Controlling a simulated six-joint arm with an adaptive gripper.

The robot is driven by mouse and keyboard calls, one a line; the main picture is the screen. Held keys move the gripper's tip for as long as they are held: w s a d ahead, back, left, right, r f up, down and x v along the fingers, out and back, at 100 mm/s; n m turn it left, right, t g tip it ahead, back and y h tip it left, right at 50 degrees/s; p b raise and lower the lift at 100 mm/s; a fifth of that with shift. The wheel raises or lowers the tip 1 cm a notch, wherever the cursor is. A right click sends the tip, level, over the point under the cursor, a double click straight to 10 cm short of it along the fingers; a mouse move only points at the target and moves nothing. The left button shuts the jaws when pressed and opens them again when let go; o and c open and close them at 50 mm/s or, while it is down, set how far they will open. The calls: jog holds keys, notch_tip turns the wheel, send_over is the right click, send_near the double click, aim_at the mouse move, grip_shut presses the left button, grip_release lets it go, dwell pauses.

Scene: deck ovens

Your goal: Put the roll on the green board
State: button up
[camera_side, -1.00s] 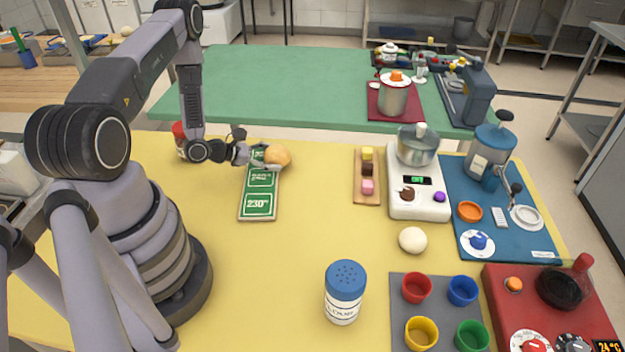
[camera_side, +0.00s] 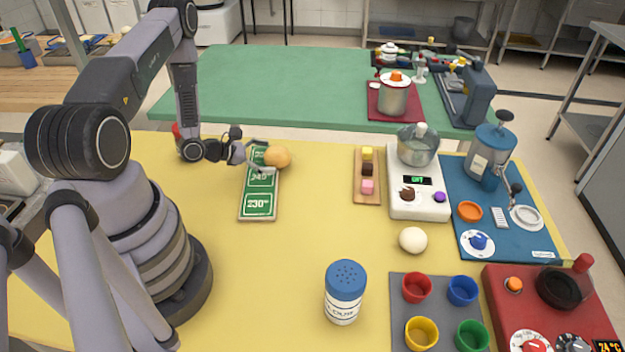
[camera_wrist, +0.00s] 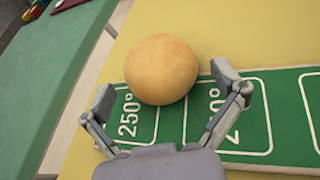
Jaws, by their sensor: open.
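The roll (camera_side: 278,157) is a round, golden-tan bun at the right edge of the green board's far end. In the wrist view, the roll (camera_wrist: 162,69) covers part of the board's edge beside the "250°" panel; its contact underneath is hidden. The green board (camera_side: 258,206) lies flat on the yellow table, with white-outlined temperature panels. My gripper (camera_side: 262,158) is over the board's far end, just left of the roll. In the wrist view my gripper (camera_wrist: 163,88) is open, its fingers spread either side of the roll's near part, with visible gaps.
A wooden tray (camera_side: 367,193) with small coloured blocks and a white scale (camera_side: 418,202) stand to the right. A white ball (camera_side: 413,240) and a blue-lidded shaker (camera_side: 345,291) are nearer the front. The yellow table between board and tray is clear.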

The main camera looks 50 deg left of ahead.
aim_at(250, 169)
jog(key=v, duration=0.5)
jog(key=shift+s+a+r, duration=0.1)
jog(key=shift+s+a, duration=0.05)
jog(key=shift+s, duration=0.15)
jog(key=shift+s+r, duration=0.15)
jog(key=shift+r, duration=0.15)
jog(key=d+r+m+g+h, duration=0.35)
jog(key=d+r+m, duration=0.4)
jog(key=r, duration=0.35)
jog(key=d+r+m+g+h, duration=0.3)
jog(key=d+r+m+g, duration=0.2)
jog(key=d+r+m, duration=0.4)
jog(key=s+d+r+m+t+y, duration=0.1)
jog(key=s+r+m+y, duration=1)
jog(key=s+r+m, duration=0.2)
notch_tip(250, 169, up, 4)
jog(key=shift+s+f+m, duration=0.15)
jog(key=shift+s+m, duration=0.2)
jog(key=shift+s, duration=0.8)
jog(key=shift+o, duration=0.4)
